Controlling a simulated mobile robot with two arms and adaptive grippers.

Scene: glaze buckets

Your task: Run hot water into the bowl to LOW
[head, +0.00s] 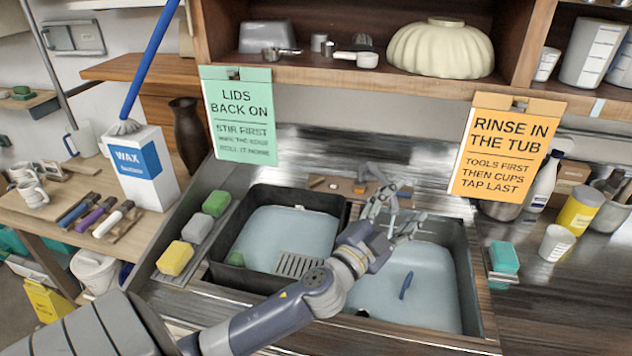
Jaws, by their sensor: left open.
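A double sink has a left basin (345,208) and a right basin (470,290), both dark-rimmed with a pale blue-grey surface inside. I cannot tell if that surface is water, and I see no LOW mark. Tap fittings (345,186) are at the back, between the basins, partly hidden by my left gripper. My left gripper (396,203) is open above the back of the right basin, close in front of the fittings; I cannot tell if it touches them. A dark blue object (406,286) is in the right basin. My right gripper is not in view.
A cream ribbed bowl (441,47) sits on the shelf above. Sponges (176,258) line the sink's left edge; a teal sponge (504,257) is at its right. A wax box (145,167) stands left. Signs (240,115) and (508,147) hang from the shelf.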

